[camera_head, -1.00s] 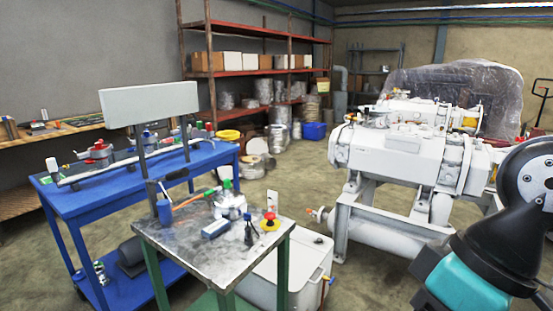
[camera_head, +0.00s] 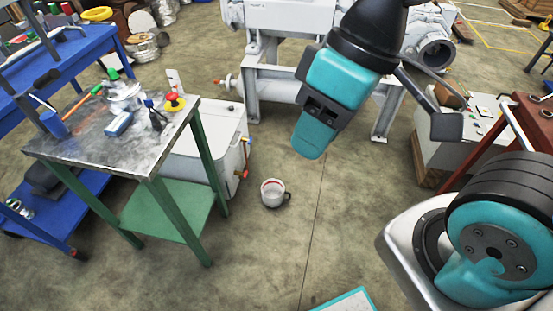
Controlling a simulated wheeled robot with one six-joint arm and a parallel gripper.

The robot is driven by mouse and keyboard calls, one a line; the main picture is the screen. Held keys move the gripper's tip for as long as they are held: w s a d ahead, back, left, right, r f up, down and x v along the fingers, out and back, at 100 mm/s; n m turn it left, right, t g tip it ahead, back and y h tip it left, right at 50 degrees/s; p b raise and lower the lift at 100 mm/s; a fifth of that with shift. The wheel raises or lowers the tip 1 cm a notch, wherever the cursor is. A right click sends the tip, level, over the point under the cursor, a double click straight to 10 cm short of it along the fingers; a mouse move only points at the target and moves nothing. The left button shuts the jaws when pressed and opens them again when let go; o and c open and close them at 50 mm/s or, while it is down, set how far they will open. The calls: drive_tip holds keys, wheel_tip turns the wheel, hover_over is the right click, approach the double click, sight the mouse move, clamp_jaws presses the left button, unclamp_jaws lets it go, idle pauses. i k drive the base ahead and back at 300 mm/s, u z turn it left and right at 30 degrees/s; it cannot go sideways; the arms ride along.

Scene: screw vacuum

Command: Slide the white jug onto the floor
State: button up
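A small white jug (camera_head: 272,194) with a reddish line near its rim and a dark handle on its right stands upright on the concrete floor (camera_head: 290,245). It is just right of the white tank and clear of the green-legged table. The teal and black end of my arm, with my gripper (camera_head: 312,138), hangs above and to the right of the jug in the picture, apart from it. The fingers cannot be made out clearly, and nothing held shows.
A metal-topped table (camera_head: 120,150) with tools and a green lower shelf (camera_head: 165,210) stands at left. A white tank (camera_head: 215,150) is behind it. A white machine frame (camera_head: 300,80) stands beyond. The floor right of the jug is open.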

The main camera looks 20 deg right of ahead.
sight(272, 190)
drive_tip(key=z, duration=0.85)
drive_tip(key=i, duration=1.1)
drive_tip(key=u, duration=0.95)
